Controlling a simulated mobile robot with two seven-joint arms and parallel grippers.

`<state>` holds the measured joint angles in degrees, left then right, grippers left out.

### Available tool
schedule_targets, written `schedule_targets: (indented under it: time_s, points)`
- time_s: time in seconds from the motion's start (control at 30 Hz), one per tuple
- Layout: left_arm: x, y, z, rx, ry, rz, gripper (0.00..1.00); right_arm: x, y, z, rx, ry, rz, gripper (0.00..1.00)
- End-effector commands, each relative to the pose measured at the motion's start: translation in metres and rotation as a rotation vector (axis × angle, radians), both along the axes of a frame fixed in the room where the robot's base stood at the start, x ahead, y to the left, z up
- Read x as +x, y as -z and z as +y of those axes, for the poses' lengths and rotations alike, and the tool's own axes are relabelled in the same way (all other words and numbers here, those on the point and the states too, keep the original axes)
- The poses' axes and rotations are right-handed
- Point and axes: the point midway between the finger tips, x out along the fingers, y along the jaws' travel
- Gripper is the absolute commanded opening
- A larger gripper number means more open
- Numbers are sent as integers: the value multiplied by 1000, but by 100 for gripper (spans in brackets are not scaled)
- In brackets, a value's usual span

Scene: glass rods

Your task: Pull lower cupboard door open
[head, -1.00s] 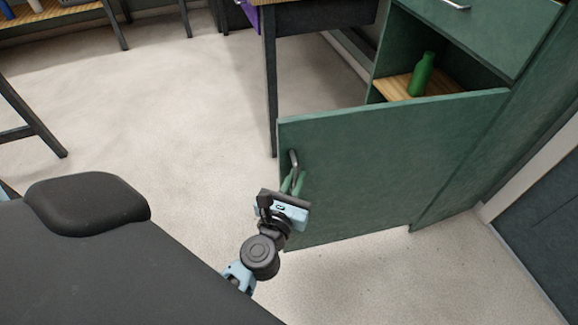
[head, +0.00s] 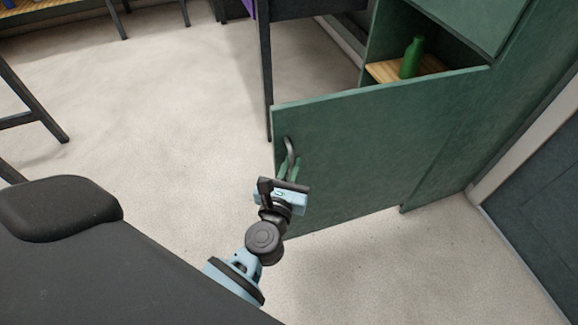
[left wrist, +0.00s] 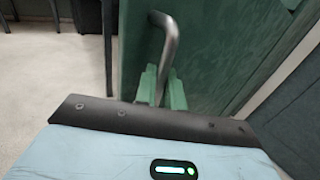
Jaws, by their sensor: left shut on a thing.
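The green lower cupboard door (head: 365,155) stands swung open, its free edge toward the left and its hinge side at the right. A grey bar handle (head: 290,152) is near the door's free edge. My left gripper (head: 289,170) is shut on this handle, with its green fingers around the bar. In the left wrist view the handle (left wrist: 170,45) runs down between the two fingertips (left wrist: 162,88). The cupboard's inside shows above the door, with a green bottle (head: 412,58) on a wooden shelf (head: 383,71). The right gripper is not in view.
A green drawer front (head: 470,18) is above the opening. A dark table leg (head: 266,80) stands just left of the door. A dark panel (head: 540,195) is at the right. The pale floor (head: 170,110) is clear to the left.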

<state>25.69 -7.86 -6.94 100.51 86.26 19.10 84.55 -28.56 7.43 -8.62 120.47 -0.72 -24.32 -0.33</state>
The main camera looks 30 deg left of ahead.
Motion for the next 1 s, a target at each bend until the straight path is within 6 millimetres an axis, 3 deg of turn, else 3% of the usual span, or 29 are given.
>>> schedule_targets:
  time_s: [0.37,0.4,0.5,1.0]
  points:
    - [2,-2,-4,-3,8,-5,0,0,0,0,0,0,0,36]
    - [2,-2,-4,-3,8,-5,13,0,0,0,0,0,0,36]
    - [1,-2,-3,-2,6,-4,25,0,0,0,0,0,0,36]
    - [-3,0,2,0,1,0,25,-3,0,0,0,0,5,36]
